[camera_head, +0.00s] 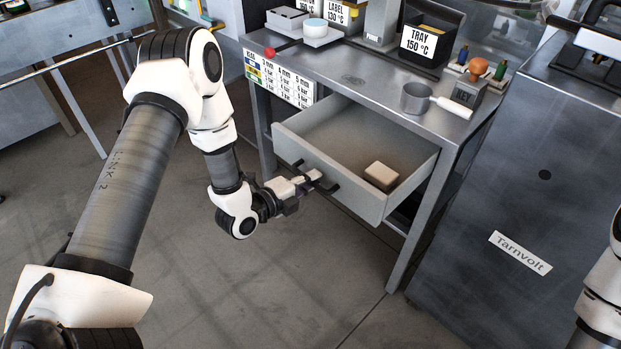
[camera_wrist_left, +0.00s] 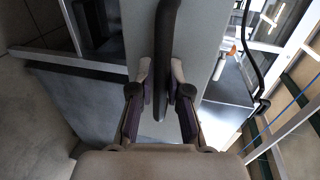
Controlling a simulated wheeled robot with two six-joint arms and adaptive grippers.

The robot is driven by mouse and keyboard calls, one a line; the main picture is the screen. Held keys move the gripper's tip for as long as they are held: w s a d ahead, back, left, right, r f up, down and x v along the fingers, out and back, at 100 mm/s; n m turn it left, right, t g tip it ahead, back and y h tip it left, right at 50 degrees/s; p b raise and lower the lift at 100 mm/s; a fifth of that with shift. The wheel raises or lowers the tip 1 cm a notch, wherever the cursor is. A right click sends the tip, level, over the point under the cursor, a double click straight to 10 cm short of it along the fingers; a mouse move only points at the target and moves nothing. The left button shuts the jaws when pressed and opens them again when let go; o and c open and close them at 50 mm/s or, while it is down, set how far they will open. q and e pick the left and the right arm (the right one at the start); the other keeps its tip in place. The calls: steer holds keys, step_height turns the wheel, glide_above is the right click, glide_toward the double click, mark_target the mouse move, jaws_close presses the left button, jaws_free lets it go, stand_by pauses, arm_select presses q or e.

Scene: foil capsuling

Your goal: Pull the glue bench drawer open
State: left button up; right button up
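The glue bench (camera_head: 360,90) is a grey metal bench, and its drawer (camera_head: 330,175) stands well out from the frame. A beige block (camera_head: 381,176) lies inside the drawer. The dark bar handle (camera_head: 331,188) is on the drawer's front. My left gripper (camera_head: 314,179) is at this handle. In the left wrist view the handle (camera_wrist_left: 165,60) runs between the fingertips of my left gripper (camera_wrist_left: 162,82), which close on it from both sides. Part of my right arm shows at the right edge; its gripper is out of view.
A dark cabinet marked Tarnvolt (camera_head: 519,252) stands right of the bench. On the bench top are a small pot (camera_head: 416,98), a black tray bin (camera_head: 430,45) and a stamp with an orange knob (camera_head: 478,67). The floor (camera_head: 290,270) before the drawer is clear.

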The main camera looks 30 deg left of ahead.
arm_select(q)
steer(key=shift+o, duration=1.1)
steer(key=v, duration=1.1)
steer(key=shift+s, duration=0.4)
steer(key=shift+a+r, duration=0.1)
